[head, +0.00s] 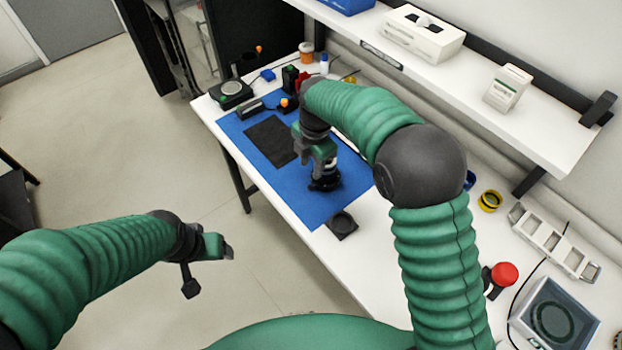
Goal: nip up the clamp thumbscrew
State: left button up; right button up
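My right gripper (323,180) points down over the near part of the blue mat (313,212), at a small black device on the mat. Its fingers and the black device run together, so I cannot tell whether they touch or whether the fingers are shut. I cannot make out the clamp thumbscrew; small knobs with orange tops (284,102) stand farther back on the bench. My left gripper (228,247) is away from the bench, over the floor at the left. Its fingers are small and seen from the side.
A black pad (270,140) lies on the mat. A dark square holder (342,224) sits at the mat's near edge. A round-topped device (232,92) stands at the back left. A red button (503,273), a white rack (553,241) and a shelf (470,75) are on the right.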

send_over(311, 185)
notch_tip(311, 185, down, 8)
jog(key=shift+f+p, duration=0.2)
jog(key=shift+p, duration=0.25)
notch_tip(311, 185, down, 2)
jog(key=shift+s+d+f, duration=0.15)
jog(key=shift+f, duration=0.05)
jog(key=shift+s+f, duration=0.25)
jog(key=shift+f, duration=0.2)
jog(key=shift+w+a+f, duration=0.25)
jog(key=shift+c, duration=0.5)
jog(key=c, duration=0.5)
jog(key=shift+r, duration=0.1)
grip_shut()
pick_arm(q)
jog(key=shift+w+d+r, duration=0.1)
jog(key=shift+w+r, duration=0.45)
jog(key=shift+w, duration=0.25)
pick_arm(e)
jog(key=shift+d, duration=0.1)
